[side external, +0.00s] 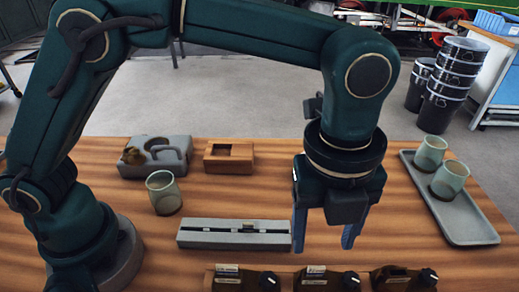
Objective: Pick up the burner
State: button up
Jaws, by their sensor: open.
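My gripper (325,238) points down over the wooden table, right of the long grey slotted block (205,241). Its two blue fingers are apart, with nothing visible between them. I cannot tell for sure which thing is the burner. Along the front edge are dark units with black knobs and pale labels: one at left (240,280), one in the middle (327,280) and one at right (403,280), partly cut off.
A wooden block with a square opening (243,166) stands at the back. A pale green cup (162,190) stands at left. A grey tray (470,231) at right holds two similar cups (431,152) (450,178). The table between gripper and tray is clear.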

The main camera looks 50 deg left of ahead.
aim_at(314, 275)
jog(key=shift+s+d+f+m, duration=0.15)
jog(key=shift+s+d+f, duration=0.1)
jog(key=shift+s+f, duration=0.25)
jog(key=shift+s+d+f+m, duration=0.15)
jog(key=shift+s+d+f, duration=0.15)
jog(key=shift+f, duration=0.3)
jog(key=shift+s+f, duration=0.1)
jog(key=shift+f, duration=2.35)
grip_shut()
jog(key=shift+r, duration=0.1)
